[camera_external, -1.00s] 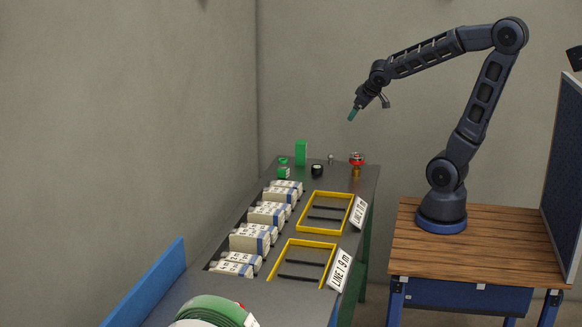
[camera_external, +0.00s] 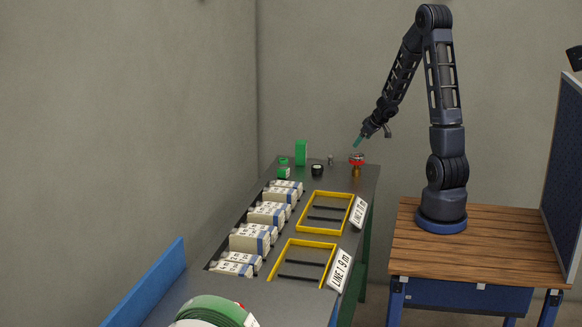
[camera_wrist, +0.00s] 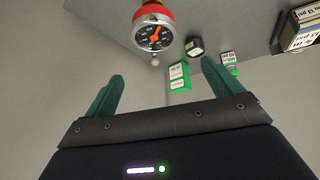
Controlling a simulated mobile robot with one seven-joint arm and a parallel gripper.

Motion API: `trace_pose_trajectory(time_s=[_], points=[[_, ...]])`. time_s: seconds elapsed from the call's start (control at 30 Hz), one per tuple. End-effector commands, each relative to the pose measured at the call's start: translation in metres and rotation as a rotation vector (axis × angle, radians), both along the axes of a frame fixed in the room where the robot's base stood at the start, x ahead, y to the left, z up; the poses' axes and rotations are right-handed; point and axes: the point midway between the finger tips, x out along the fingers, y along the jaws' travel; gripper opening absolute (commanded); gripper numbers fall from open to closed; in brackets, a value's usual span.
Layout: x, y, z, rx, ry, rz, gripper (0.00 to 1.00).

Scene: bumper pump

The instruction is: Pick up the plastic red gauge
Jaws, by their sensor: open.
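The red gauge (camera_external: 357,158) stands at the far right end of the dark bench, on a brass-coloured base. In the wrist view the red gauge (camera_wrist: 153,29) shows a black dial with an orange-red needle, beyond the fingertips and between their lines.
White packs (camera_external: 268,213) and yellow frames (camera_external: 325,213) lie nearer along the bench.

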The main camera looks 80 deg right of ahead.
Motion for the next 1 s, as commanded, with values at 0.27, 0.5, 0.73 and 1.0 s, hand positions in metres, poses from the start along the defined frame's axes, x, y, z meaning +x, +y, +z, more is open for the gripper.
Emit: trace_pose_trajectory(time_s=[0.27, 0.5, 0.73, 1.0], points=[[-0.016, -0.01, -0.032, 0.088, -0.008, 0.008, 0.91], [-0.004, -0.014, -0.053, 0.09, -0.008, 0.008, 0.91], [0.009, -0.019, -0.072, 0.088, -0.008, 0.01, 0.91], [0.015, -0.021, -0.082, 0.087, -0.008, 0.008, 0.91]])
